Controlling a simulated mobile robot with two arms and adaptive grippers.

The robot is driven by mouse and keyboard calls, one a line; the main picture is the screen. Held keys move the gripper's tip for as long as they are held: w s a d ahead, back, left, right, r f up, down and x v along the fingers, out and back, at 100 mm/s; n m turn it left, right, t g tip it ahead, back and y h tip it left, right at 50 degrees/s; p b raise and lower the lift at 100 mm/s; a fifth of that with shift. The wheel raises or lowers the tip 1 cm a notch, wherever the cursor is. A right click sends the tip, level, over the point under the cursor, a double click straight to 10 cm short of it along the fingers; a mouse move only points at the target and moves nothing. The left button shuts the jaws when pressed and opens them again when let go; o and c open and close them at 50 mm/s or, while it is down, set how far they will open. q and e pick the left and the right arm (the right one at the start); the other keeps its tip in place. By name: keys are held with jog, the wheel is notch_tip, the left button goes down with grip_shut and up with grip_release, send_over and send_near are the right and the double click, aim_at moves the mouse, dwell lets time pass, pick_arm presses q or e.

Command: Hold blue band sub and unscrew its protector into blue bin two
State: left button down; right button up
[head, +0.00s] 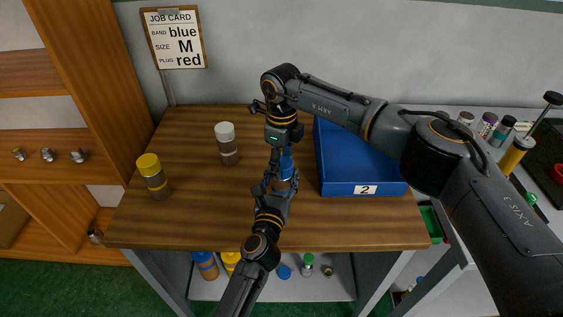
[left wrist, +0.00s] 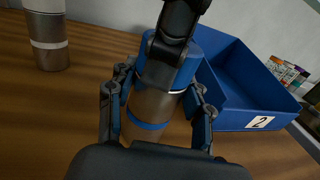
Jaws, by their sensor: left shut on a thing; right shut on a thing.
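The blue band sub (head: 284,184) stands upright on the wooden bench, a grey-brown cylinder with a blue protector (head: 286,163) on top. In the left wrist view the sub's body (left wrist: 152,104) shows its blue band low down. My left gripper (head: 281,183) is shut around the body, one finger on each side. My right gripper (head: 279,152) comes from above and is shut on the blue protector, which also shows in the left wrist view (left wrist: 207,42). Blue bin two (head: 336,188), labelled 2, stands just right of the sub. Its visible floor looks empty.
A white-capped sub (head: 227,143) and a yellow-capped sub (head: 153,178) stand on the bench to the left. A job card (head: 175,38) reading blue, M, red hangs behind. The bench's front left is clear. Small bottles (head: 487,124) stand at far right.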

pick_arm(q)
jog(key=shift+a, duration=0.1)
pick_arm(e)
jog(key=n, duration=0.7)
jog(key=shift+s, duration=0.15)
jog(key=n, duration=1)
jog(key=shift+d+n, duration=0.1)
jog(key=shift+n, duration=0.2)
jog(key=n, duration=0.5)
jog(key=shift+n, duration=0.4)
jog(key=o, duration=1.3)
jog(key=shift+c, duration=0.2)
jog(key=shift+r, duration=0.1)
